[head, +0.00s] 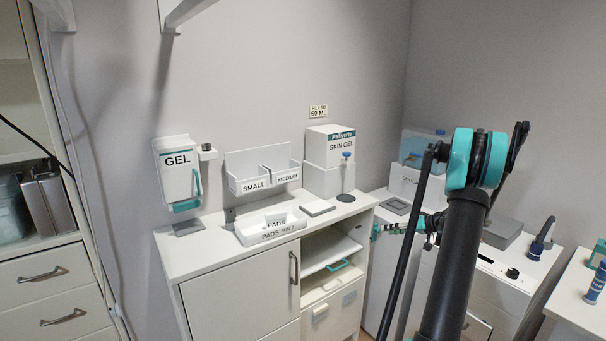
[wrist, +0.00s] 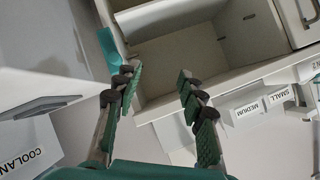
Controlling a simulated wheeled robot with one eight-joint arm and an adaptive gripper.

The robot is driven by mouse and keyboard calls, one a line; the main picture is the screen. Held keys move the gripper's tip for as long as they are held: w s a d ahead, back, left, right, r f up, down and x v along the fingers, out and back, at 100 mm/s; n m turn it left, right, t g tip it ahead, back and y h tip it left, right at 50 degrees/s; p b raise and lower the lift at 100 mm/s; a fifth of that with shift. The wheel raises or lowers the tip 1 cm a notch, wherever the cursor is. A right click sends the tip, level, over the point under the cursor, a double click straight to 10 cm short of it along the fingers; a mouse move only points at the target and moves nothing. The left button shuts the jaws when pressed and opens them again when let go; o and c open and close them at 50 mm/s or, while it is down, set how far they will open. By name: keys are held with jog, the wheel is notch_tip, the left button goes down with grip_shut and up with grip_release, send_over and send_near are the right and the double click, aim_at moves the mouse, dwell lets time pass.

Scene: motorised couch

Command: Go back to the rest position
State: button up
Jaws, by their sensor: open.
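My gripper (head: 382,230) shows in the head view just right of the white cabinet (head: 230,295), partly hidden by my dark arm. In the wrist view my gripper (wrist: 157,73) has its two green ridged fingers spread apart, with nothing between them. Beyond the fingertips is an open shelf space (wrist: 195,55) of the cabinet. No fingertip can be seen touching anything, though the gap to the cabinet is hard to judge.
The cabinet top holds a pads tray (head: 270,236), a skin gel box (head: 328,160) and a small bottle (head: 346,178). A gel dispenser (head: 178,172) hangs on the wall. A white unit with a grey box (head: 502,232) stands right of my arm.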

jog(key=s+a+r+m+g+h, duration=0.1)
jog(key=s+a+r+g+h, duration=0.25)
jog(key=s+a, duration=1.25)
jog(key=s+f+h, duration=0.2)
jog(key=s, duration=1)
jog(key=s+a+f+m+h, duration=0.1)
jog(key=s+f+h, duration=0.1)
jog(key=s, duration=1)
jog(key=shift+a+f+m+h, duration=0.2)
jog(key=shift+f+m+h, duration=0.1)
jog(key=shift+h, duration=0.45)
